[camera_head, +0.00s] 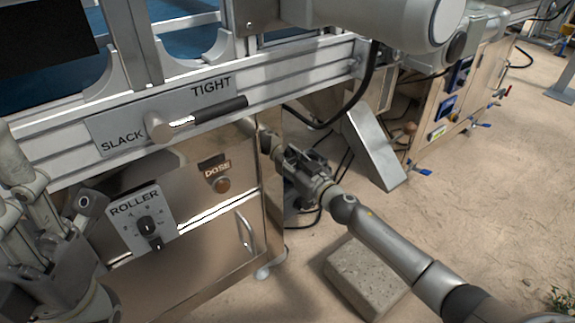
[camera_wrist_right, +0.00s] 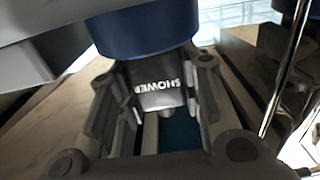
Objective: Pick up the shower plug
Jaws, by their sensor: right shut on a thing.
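The shower plug (camera_wrist_right: 160,87) is a dark body with white lettering SHOWER in the right wrist view. It sits between the two fingers of my right gripper (camera_wrist_right: 162,108), which is shut on it. A wide blue cylinder (camera_wrist_right: 135,32) adjoins the plug's far end; I cannot tell whether it is part of the plug or a socket. In the head view my right gripper (camera_head: 278,150) reaches behind the machine's corner, and the plug is hidden there. My left gripper (camera_head: 45,215) is at the lower left, cut by the frame edge; its fingertips are unclear.
A black cable (camera_head: 372,85) hangs near my right arm. A concrete block (camera_head: 362,278) lies on sandy ground below it. Open ground is at the right.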

